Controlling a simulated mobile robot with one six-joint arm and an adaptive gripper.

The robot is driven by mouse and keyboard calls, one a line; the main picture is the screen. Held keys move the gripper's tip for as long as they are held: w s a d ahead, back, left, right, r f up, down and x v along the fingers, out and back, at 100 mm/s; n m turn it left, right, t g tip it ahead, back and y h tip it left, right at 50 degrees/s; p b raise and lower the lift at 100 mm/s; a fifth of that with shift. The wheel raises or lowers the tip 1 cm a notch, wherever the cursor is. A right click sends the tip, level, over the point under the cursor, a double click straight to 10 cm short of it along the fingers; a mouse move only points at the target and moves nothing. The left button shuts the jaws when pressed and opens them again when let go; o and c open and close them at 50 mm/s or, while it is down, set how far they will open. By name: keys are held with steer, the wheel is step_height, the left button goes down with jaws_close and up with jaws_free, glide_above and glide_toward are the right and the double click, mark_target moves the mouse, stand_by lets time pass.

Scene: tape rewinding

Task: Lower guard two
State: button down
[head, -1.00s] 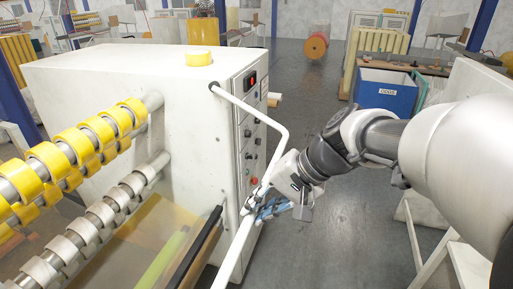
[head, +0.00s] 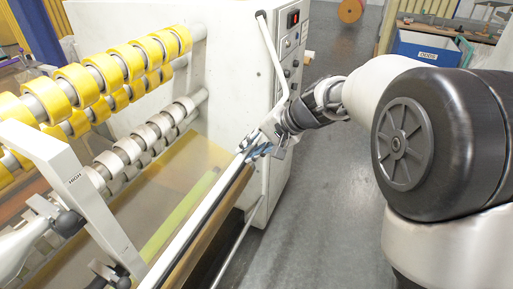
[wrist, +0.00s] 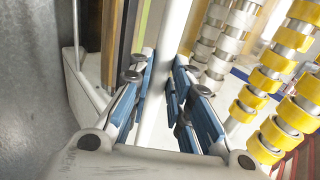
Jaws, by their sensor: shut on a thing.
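Guard two looks to be the white bent tube (head: 278,62) on the front of the white machine (head: 228,75). It runs from a pivot beside the control panel down to a bend, then back toward the lower left along the dark-edged table front. My gripper (head: 258,148) is shut on this tube just past the bend. In the wrist view, the tube (wrist: 172,42) passes between the blue-padded fingers of my gripper (wrist: 166,75). The fingers partly hide the held stretch.
Yellow tape rolls (head: 125,65) sit on the upper shaft, pale rolls (head: 150,135) on the lower one. A blue bin (head: 425,48) stands at the back right. Grey floor (head: 325,180) is clear right of the machine.

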steer(key=shift+s+a+f, duration=0.1)
steer(key=shift+f, duration=0.55)
steer(key=shift+s+a+f, duration=0.1)
steer(key=shift+f, duration=0.55)
steer(key=c, duration=1.9)
jaws_free()
steer(key=shift+o, duration=1.3)
steer(key=shift+w, duration=0.3)
steer(key=shift+o, duration=0.8)
steer(key=shift+r, duration=0.1)
